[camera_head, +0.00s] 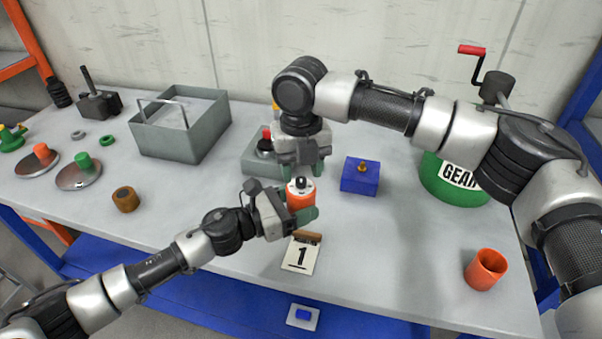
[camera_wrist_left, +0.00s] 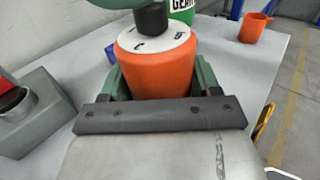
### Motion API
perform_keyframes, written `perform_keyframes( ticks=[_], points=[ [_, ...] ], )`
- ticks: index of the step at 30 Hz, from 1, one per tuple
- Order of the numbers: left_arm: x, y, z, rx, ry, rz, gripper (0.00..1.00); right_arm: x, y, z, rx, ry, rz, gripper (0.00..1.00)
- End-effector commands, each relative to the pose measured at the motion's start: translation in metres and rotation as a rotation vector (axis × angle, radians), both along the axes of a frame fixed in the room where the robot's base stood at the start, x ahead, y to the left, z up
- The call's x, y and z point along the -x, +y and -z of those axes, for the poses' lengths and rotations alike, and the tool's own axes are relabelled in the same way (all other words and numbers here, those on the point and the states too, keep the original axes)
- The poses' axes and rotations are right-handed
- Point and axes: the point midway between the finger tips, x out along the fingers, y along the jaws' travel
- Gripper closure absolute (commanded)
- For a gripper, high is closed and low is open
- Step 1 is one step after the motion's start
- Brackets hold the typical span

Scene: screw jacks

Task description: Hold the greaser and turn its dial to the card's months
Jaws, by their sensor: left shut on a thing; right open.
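The greaser (camera_head: 300,197) is an orange cylinder with a white top face and a dark dial knob (camera_head: 301,183). It stands upright near the table's middle. My left gripper (camera_head: 304,212) is shut on its body from the left; the green fingers flank it in the left wrist view, where the greaser (camera_wrist_left: 155,65) fills the upper middle. My right gripper (camera_head: 302,168) is open just above the dial, pointing down. In the left wrist view the dial knob (camera_wrist_left: 151,17) shows; its setting cannot be read. The card (camera_head: 301,254) in front reads "1".
A grey box with a red button (camera_head: 262,168) stands behind left of the greaser. A blue block (camera_head: 360,176) and a green "GEAR" drum (camera_head: 440,182) stand right. An orange cup (camera_head: 486,270) is at front right. A grey tray (camera_head: 180,135) is at back left.

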Motion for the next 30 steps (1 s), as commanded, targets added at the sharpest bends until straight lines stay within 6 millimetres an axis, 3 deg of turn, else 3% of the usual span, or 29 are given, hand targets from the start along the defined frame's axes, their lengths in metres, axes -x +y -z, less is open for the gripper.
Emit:
perform_keyframes(
  ticks=[6, 15, 24, 30],
  points=[
    [0.0, 0.0, -0.001, 0.0, -0.001, 0.0, 0.69, 0.0, 0.0, 0.017, 0.001, -0.001, 0.001, 0.52],
    [0.0, 0.0, -0.001, 0.0, -0.001, 0.0, 0.69, 0.0, 0.0, 0.019, 0.0, -0.001, 0.001, 0.53],
    [0.0, 0.0, -0.001, 0.0, -0.001, 0.0, 0.69, 0.0, 0.0, 0.018, 0.0, -0.001, 0.002, 0.99],
    [0.0, 0.0, -0.001, 0.0, -0.001, 0.0, 0.69, 0.0, 0.0, 0.018, 0.0, -0.001, 0.011, 1.0]
  ],
)
